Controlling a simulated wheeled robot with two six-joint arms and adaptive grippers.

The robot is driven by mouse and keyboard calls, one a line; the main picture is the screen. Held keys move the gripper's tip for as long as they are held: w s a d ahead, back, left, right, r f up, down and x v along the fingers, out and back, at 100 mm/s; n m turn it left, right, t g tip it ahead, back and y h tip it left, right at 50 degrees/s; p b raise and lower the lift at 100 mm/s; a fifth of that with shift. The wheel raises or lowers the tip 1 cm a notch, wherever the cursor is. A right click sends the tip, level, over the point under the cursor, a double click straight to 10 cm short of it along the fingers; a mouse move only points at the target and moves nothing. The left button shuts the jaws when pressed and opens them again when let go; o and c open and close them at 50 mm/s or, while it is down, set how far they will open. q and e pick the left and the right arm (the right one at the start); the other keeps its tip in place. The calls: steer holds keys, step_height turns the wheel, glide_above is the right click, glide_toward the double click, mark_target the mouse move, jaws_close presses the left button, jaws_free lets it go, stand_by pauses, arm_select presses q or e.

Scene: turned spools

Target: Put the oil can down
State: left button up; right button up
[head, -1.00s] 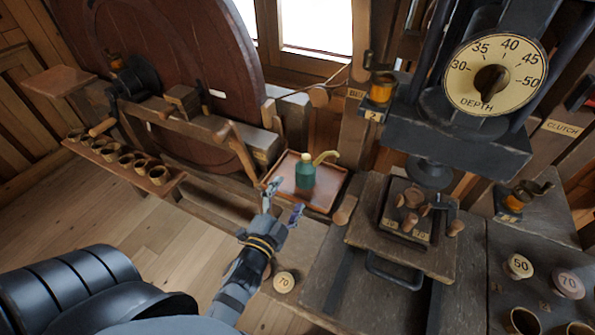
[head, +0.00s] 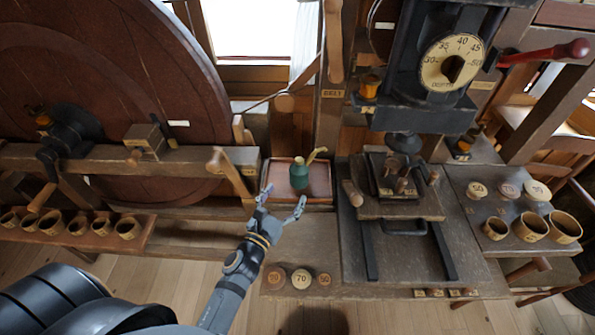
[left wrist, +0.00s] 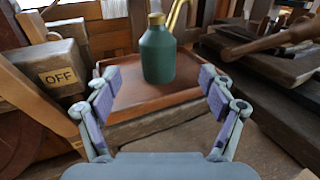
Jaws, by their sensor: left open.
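The green oil can (head: 299,176) with a brass spout stands upright on a reddish-brown tray (head: 318,193) in the head view. My left gripper (head: 283,201) is open and empty, in front of the tray on the near side of the can. In the left wrist view the oil can (left wrist: 158,54) stands on the tray (left wrist: 126,95), beyond and between the spread fingertips of my left gripper (left wrist: 160,85). The fingers do not touch the can. My right gripper is not in view.
A wooden lever (head: 231,174) stands left of the tray, and an OFF block (left wrist: 57,75) is at the left in the wrist view. The drill press (head: 415,115) and its fixture rise to the right. Several cups (head: 78,223) line a shelf at left.

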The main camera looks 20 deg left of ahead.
mark_target(295, 176)
arm_select(q)
steer(key=w, duration=0.2)
steer(key=w+d+p, duration=0.1)
steer(key=w, duration=0.1)
steer(key=shift+w+r, duration=0.2)
steer(key=shift+w+a+f, duration=0.2)
steer(key=shift+w+a, duration=0.05)
steer(key=shift+w, duration=0.05)
steer(key=w, duration=0.1)
steer(key=w+p, duration=0.1)
steer(key=w, duration=0.2)
steer(key=shift+w+d+r+p, duration=0.15)
steer(key=shift+w+r+p, duration=0.15)
steer(key=shift+p, duration=0.05)
steer(key=shift+w+f, duration=0.2)
steer(key=shift+w, duration=0.1)
steer(key=shift+s+r, duration=0.15)
steer(key=shift+s, duration=0.05)
steer(key=c, duration=1.4)
steer(key=shift+c, duration=1.1)
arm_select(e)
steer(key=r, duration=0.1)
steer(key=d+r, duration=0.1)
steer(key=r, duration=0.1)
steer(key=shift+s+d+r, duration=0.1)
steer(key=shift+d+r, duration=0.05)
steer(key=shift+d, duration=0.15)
